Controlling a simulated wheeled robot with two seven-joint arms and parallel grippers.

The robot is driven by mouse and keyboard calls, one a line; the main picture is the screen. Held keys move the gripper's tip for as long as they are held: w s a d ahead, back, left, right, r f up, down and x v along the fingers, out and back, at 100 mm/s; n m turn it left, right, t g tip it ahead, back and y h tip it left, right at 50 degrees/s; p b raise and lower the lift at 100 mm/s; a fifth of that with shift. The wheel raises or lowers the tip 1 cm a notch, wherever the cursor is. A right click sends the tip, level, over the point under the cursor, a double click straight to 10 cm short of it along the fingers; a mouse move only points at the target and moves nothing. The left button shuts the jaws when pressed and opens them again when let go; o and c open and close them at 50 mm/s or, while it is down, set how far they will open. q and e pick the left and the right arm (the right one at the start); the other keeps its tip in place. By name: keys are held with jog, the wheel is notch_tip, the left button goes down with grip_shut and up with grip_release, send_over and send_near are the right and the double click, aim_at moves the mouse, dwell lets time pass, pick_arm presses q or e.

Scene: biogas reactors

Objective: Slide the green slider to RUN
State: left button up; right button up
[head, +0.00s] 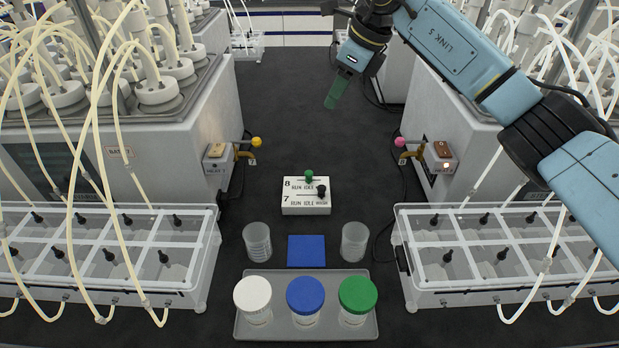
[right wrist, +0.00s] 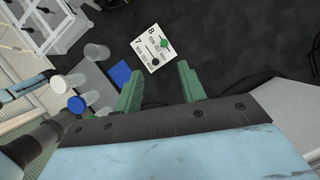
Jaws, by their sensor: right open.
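The white slider box (head: 305,208) lies on the dark bench, with rows marked 8 and 7, each labelled RUN and IDLE. The green slider (head: 309,176) is a knob on the row 8 slot, near the middle of the box; its exact stop is too small to tell. A black slider (head: 321,191) is on row 7, toward the IDLE side. In the right wrist view the green slider (right wrist: 164,43) shows beyond the fingertips. My right gripper (head: 331,104) is open and empty, above and behind the box, apart from it. My left gripper is not seen.
In front of the box are two clear cups (head: 257,242) (head: 354,242), a blue square (head: 306,251) and a grey tray (head: 245,329) with white-, blue- and green-lidded jars. Tap units (head: 217,160) (head: 440,157) flank the lane. Bare bench lies behind the box.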

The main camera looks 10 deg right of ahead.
jog(key=b, duration=0.7)
send_over(309, 172)
jog(key=s+d, duration=0.4)
jog(key=d, duration=0.1)
notch_tip(309, 172, down, 8)
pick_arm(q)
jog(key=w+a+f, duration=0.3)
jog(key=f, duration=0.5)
pick_arm(e)
jog(key=b+x, duration=0.2)
jog(key=x, duration=1.1)
jog(key=shift+w+f, duration=0.25)
jog(key=shift+f, duration=0.05)
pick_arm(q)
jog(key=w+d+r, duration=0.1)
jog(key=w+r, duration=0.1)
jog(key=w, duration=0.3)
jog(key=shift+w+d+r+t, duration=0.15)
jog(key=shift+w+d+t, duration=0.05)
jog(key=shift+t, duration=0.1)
pick_arm(e)
jog(key=shift+w+a+f, duration=0.15)
jog(key=shift+f, duration=0.35)
grip_shut()
